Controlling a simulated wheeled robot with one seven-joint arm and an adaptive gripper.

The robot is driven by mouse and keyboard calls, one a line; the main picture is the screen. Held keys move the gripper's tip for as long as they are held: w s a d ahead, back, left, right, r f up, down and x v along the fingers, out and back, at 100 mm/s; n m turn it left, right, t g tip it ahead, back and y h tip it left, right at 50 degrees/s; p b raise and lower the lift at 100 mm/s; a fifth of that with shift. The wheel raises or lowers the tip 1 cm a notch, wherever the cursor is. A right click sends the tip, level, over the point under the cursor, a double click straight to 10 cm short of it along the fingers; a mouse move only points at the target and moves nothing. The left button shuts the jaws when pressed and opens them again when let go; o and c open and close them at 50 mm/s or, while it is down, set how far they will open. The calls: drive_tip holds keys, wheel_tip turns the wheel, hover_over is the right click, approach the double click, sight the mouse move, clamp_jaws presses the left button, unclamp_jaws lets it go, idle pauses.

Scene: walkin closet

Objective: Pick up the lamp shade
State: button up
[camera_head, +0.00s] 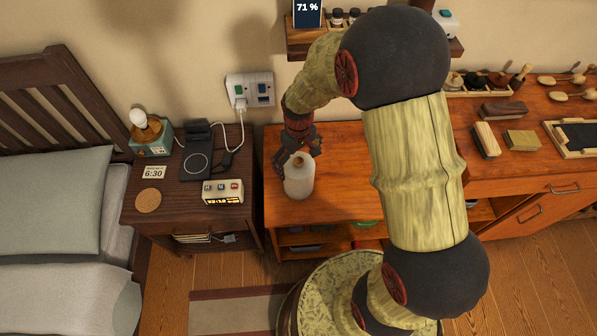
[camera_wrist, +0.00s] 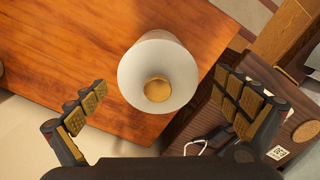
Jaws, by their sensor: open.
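The lamp shade (camera_head: 299,182) is a white, translucent, tapered cup shape with a yellowish disc inside it. It stands on the orange-brown wooden desk top (camera_head: 340,145), near its left end. In the wrist view the lamp shade (camera_wrist: 158,74) shows in the middle, ahead of my fingers, with its round opening facing the camera. My gripper (camera_head: 297,150) is above it at its far side in the head view. In the wrist view my gripper (camera_wrist: 163,106) is open, with its padded fingers spread left and right of the shade and nothing between their tips. Contact cannot be made out.
A dark nightstand (camera_head: 185,205) stands left of the desk, with a bare-bulb lamp base (camera_head: 148,130), a black charging stand (camera_head: 196,150) and a small clock radio (camera_head: 223,192). A wall shelf (camera_head: 300,45) is behind my arm. Brushes and a tray (camera_head: 575,138) lie at the right.

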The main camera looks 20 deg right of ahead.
sight(299, 168)
wheel_tip(299, 168, down, 4)
drive_tip(key=shift+w+d+r+b, duration=0.1)
drive_tip(key=shift+b, duration=0.6)
drive_tip(key=c, duration=0.3)
drive_tip(key=c, duration=1.1)
drive_tip(key=shift+r, duration=0.1)
drive_tip(key=shift+c, duration=0.3)
